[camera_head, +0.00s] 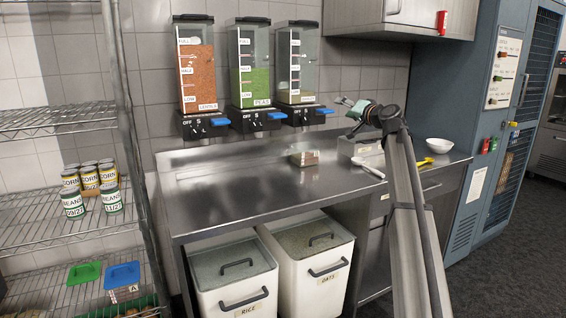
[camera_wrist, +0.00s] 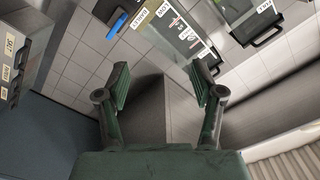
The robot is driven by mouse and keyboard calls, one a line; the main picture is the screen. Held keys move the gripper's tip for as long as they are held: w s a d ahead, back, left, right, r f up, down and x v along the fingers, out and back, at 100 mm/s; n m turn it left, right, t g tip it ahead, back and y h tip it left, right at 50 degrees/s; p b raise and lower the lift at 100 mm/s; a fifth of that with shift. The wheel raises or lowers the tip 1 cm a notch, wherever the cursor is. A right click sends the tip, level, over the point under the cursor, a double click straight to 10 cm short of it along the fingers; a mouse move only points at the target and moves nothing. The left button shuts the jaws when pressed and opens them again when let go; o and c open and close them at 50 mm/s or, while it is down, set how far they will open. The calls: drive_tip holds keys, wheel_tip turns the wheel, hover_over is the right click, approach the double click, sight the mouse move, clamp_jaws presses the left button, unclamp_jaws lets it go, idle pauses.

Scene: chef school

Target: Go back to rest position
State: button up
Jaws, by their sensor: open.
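My gripper (camera_head: 349,105) is in the head view, raised above the right half of the steel counter (camera_head: 240,194), with its fingers pointing left toward the dispensers. In the wrist view my gripper (camera_wrist: 160,88) has its two green fingers spread wide, with nothing between them. It is open and empty. My arm rises from the bottom right of the head view and hides part of the counter behind it.
Three wall dispensers, with lentils (camera_head: 198,75), peas (camera_head: 249,80) and a nearly empty one (camera_head: 297,70), hang behind the counter. Rice (camera_head: 235,280) and oats (camera_head: 312,270) bins are below.

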drive_tip(key=s+a+f+g+h+b, duration=0.1)
drive_tip(key=s+f+g, duration=0.3)
drive_tip(key=f, duration=1.1)
drive_tip(key=s+a+f+n+g+h, duration=0.15)
drive_tip(key=s+f, duration=0.45)
drive_tip(key=f, duration=0.9)
drive_tip(key=s+a+f+g+b, duration=0.1)
drive_tip(key=s+f+g, duration=0.35)
drive_tip(key=f, duration=1.05)
drive_tip(key=s+a+f+g+h+b, duration=0.1)
drive_tip(key=s+f+g, duration=0.2)
drive_tip(key=s+f, duration=0.95)
drive_tip(key=s+f+g+h+b, duration=0.1)
drive_tip(key=s+f+g, duration=0.2)
drive_tip(key=s+f, duration=0.9)
drive_tip(key=s+f+n+g+h+b, duration=0.15)
drive_tip(key=s+f+g, duration=0.25)
drive_tip(key=s+f, duration=0.85)
drive_tip(key=s+a+f+g+h+b, duration=0.1)
drive_tip(key=s+f+g+b, duration=0.35)
drive_tip(key=s, duration=1.55)
drive_tip(key=s+f+g+h+b, duration=0.1)
drive_tip(key=s+f+g, duration=0.2)
drive_tip(key=s+f, duration=1.05)
drive_tip(key=w+r+t+p, duration=0.3)
drive_tip(key=r+t+p, duration=0.1)
drive_tip(key=r+p, duration=1.5)
drive_tip(key=shift+w+r+t+p, duration=0.2)
drive_tip(key=shift+r+t+p, duration=0.15)
drive_tip(key=shift+p, duration=1.65)
